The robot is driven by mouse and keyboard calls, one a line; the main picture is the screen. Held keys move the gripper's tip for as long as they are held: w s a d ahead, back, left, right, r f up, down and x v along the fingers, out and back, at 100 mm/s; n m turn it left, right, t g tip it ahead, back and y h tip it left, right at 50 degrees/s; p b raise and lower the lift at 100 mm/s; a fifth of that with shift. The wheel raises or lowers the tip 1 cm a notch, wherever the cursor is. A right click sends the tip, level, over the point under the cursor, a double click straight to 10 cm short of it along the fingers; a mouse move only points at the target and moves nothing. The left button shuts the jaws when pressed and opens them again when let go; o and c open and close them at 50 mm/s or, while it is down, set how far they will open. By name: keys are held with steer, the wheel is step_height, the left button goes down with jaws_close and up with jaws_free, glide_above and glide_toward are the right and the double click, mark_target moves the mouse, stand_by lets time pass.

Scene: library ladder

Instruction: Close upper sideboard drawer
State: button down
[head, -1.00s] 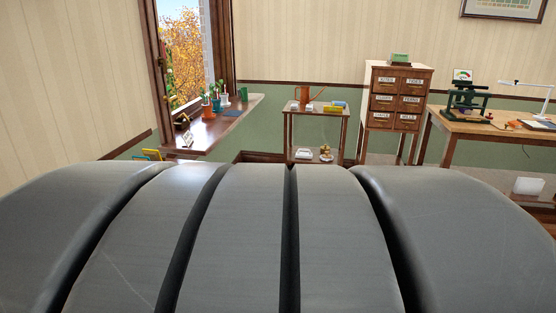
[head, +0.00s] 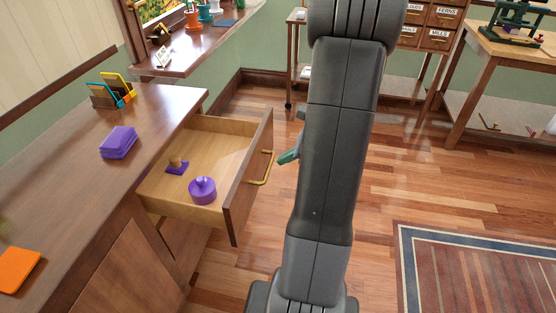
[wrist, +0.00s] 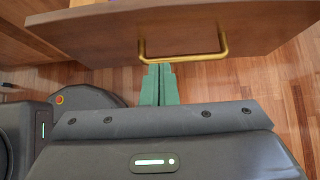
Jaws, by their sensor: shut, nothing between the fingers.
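The upper sideboard drawer (head: 245,182) stands pulled out from the wooden sideboard (head: 85,180) in the head view. A brass handle (head: 262,168) is on its front. In the drawer are a round purple lidded thing (head: 202,190) and a small stamp-like thing (head: 177,165). My gripper (head: 284,158) is mostly hidden behind my arm, just right of the drawer front. In the wrist view my gripper (wrist: 160,68) has its green fingers together and empty, with the tips close to the handle (wrist: 183,58); I cannot tell whether they touch. The drawer front (wrist: 180,32) spans the top.
On the sideboard top are a purple stack (head: 119,142), an orange flat thing (head: 18,270) and a small rack (head: 110,92). A patterned rug (head: 475,270) lies on the floor at right. The wooden floor right of the drawer is mostly clear.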

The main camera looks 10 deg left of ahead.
mark_target(253, 175)
steer(key=b+x, duration=0.1)
steer(key=x, duration=0.8)
steer(key=shift+s+a+f+b, duration=0.15)
steer(key=shift+a+f+b, duration=0.1)
steer(key=shift+b, duration=0.15)
steer(key=a+p, duration=0.2)
steer(key=a, duration=0.6)
steer(key=a+p, duration=0.2)
steer(key=a, duration=0.7)
steer(key=a+p, duration=0.2)
steer(key=a, duration=0.7)
steer(key=shift+w+a+r, duration=0.1)
steer(key=shift+w+a, duration=0.1)
steer(key=shift+w, duration=0.2)
steer(key=shift+a, duration=0.15)
steer(key=shift+r, duration=0.15)
